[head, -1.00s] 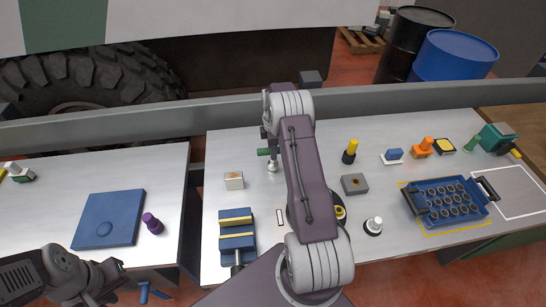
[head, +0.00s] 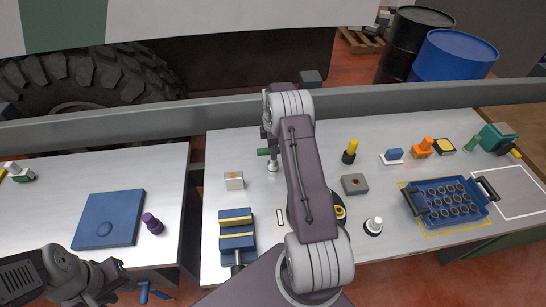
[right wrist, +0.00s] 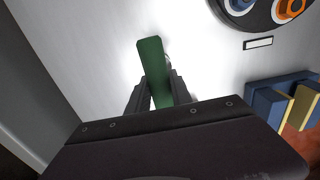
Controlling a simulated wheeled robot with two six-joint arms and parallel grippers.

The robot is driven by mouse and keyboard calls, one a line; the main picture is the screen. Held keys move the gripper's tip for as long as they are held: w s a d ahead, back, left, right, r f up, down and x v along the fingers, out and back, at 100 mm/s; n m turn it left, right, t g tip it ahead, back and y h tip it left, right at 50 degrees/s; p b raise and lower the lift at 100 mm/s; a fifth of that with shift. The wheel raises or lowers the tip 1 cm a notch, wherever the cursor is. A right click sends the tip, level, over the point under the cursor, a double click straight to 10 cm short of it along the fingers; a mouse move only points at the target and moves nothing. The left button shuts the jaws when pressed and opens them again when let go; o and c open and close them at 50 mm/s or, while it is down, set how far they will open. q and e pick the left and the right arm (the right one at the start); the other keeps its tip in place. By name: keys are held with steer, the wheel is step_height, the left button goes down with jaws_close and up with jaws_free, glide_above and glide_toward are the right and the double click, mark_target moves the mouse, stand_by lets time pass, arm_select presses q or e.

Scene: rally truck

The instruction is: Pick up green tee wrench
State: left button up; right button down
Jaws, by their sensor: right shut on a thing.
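The green tee wrench (head: 263,152) is at the back left of the middle bench, with its green handle crosswise and a metal shaft below it. My right arm hides part of it in the head view. In the right wrist view its green handle (right wrist: 152,62) lies between the fingers. My right gripper (right wrist: 155,92) is shut on that handle. The lower end of the wrench seems to be at the bench top, but I cannot tell if it touches. My left gripper (head: 112,280) is low at the left, over the front of the left bench; its jaws are unclear.
A small pale block (head: 234,180) and a blue vise (head: 237,240) are left of my right arm. A blue socket tray (head: 452,218), a grey block (head: 354,184) and a white-topped knob (head: 374,225) are to the right. A grey rail (head: 400,97) runs behind the bench.

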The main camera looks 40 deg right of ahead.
steer(key=shift+w+r+b, duration=0.1)
steer(key=shift+r+b, duration=0.2)
steer(key=shift+r, duration=0.25)
step_height(320, 180, up, 3)
steer(key=shift+f+b, duration=0.1)
steer(key=shift+b, duration=0.4)
steer(key=s+d+r+b, duration=0.2)
steer(key=s+d+r, duration=0.4)
steer(key=s, duration=0.4)
steer(key=shift+d+r+b, duration=0.2)
steer(key=shift+r+b, duration=0.1)
steer(key=shift+r, duration=0.3)
